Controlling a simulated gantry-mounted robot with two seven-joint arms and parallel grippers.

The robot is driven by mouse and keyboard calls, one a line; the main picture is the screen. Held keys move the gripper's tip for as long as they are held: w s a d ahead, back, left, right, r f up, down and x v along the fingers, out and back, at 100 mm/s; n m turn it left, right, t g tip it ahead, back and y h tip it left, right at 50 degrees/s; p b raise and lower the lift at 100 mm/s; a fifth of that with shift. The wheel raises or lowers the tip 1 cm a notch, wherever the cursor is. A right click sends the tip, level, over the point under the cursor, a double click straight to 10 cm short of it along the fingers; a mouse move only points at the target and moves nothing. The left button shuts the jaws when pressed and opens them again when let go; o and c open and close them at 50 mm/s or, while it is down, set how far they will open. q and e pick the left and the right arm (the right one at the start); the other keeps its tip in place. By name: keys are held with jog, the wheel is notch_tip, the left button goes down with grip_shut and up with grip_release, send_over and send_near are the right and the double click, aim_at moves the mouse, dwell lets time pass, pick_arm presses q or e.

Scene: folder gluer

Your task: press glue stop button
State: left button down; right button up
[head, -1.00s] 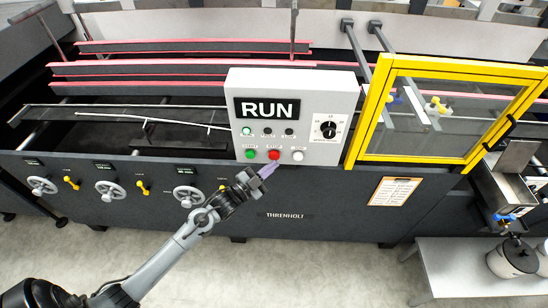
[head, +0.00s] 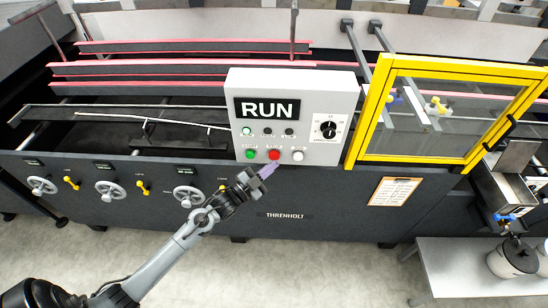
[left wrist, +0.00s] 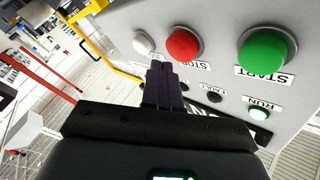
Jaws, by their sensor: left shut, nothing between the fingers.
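The control box (head: 318,92) carries a row of green START (head: 250,154), red STOP (head: 274,154) and white (head: 297,156) buttons. The white button's label is too small to read in the head view and mostly hidden in the left wrist view. My left gripper (head: 268,170) is shut and empty, its purple fingertips just below the red button. In the left wrist view the left gripper (left wrist: 160,68) points between the white button (left wrist: 143,42) and the red one (left wrist: 183,45), with the green one (left wrist: 266,50) farther right. No contact with a button can be made out. My right gripper is out of view.
The box shows a RUN sign (head: 267,109), a lit green lamp (head: 247,131) and a black knob (head: 328,130). A yellow-framed guard (head: 455,66) stands right of it. Handwheels (head: 188,197) line the machine front at left. The floor in front is clear.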

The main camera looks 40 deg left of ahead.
pick_arm(q)
jog(key=shift+w+a, duration=0.15)
jog(key=shift+w, duration=0.05)
dwell(0.5)
jog(key=shift+w+a, duration=0.1)
jog(key=shift+w, duration=0.05)
jog(key=shift+w+a, duration=0.1)
jog(key=shift+w, duration=0.05)
dwell(0.6)
jog(key=shift+w+a, duration=0.2)
jog(key=shift+w, duration=0.05)
dwell(0.3)
jog(key=shift+s, duration=0.1)
dwell(0.3)
jog(key=shift+s+d+p, duration=0.5)
jog(key=shift+s+d, duration=0.05)
jog(key=shift+s, duration=0.1)
